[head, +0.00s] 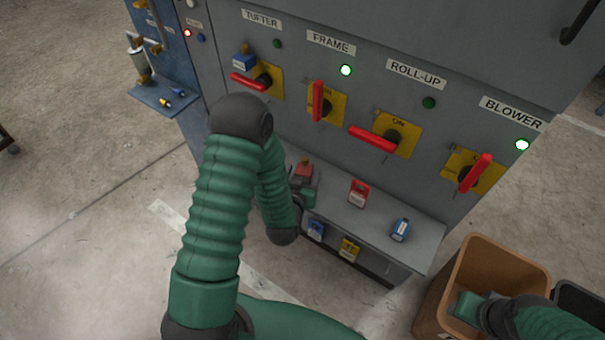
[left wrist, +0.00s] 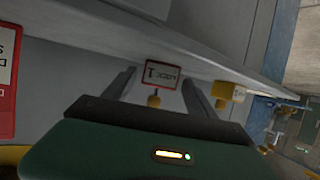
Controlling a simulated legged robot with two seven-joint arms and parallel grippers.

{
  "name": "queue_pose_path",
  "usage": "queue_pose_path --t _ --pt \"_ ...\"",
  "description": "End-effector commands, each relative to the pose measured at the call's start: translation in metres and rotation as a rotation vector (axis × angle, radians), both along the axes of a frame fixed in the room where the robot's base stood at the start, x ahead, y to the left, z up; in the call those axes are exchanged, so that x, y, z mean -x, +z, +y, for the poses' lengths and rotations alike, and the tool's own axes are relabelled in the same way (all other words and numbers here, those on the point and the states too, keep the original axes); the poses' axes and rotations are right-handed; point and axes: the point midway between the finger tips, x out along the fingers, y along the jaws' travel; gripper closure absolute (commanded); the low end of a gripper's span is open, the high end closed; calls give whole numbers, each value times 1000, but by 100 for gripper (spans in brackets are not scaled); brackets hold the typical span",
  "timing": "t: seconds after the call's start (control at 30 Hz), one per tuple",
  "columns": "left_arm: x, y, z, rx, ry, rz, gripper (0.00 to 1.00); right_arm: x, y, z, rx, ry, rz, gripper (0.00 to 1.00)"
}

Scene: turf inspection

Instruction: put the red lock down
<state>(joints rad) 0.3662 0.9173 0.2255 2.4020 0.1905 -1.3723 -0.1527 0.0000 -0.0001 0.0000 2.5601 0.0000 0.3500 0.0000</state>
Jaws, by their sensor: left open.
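A red lock (head: 305,169) is at the left part of the grey shelf (head: 420,247), at the tip of my left gripper (head: 303,186). In the left wrist view, the fingers (left wrist: 160,92) are apart, with a red-edged tag (left wrist: 163,75) and a small brass piece (left wrist: 154,99) showing between them. My arm hides part of the lock's base, so I cannot tell whether it touches the shelf.
A blue lock (head: 401,230) is on the shelf. Another blue lock (head: 316,231) and a yellow lock (head: 349,250) are at its front. The grey cabinet (head: 470,100) with red handles rises behind. A brown bin (head: 490,258) stands right. Bare floor (head: 80,190) is left.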

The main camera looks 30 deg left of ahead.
Motion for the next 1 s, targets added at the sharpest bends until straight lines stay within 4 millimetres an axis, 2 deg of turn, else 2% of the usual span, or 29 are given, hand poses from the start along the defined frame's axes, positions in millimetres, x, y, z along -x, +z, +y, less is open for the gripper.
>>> queue_pose_path --t 0.17,0.3,0.4,0.5,0.7,0.87,1.0 --pt "13 6 -5 0 -1 1 35 0 2 0 0 0 0 64" --pt "43 20 -17 0 -4 2 35 0 6 0 0 0 0 64" --pt "56 37 -21 2 -1 8 35 0 45 0 0 0 0 64" --pt "70 42 -27 1 -2 8 35 -1 69 0 0 0 -1 64" --pt "97 49 -36 1 0 4 35 0 97 0 0 0 0 64" --pt "100 49 -40 7 -8 11 35 0 101 0 0 0 0 64" --pt "75 52 -51 64 -67 116 35 0 99 0 0 0 0 64"
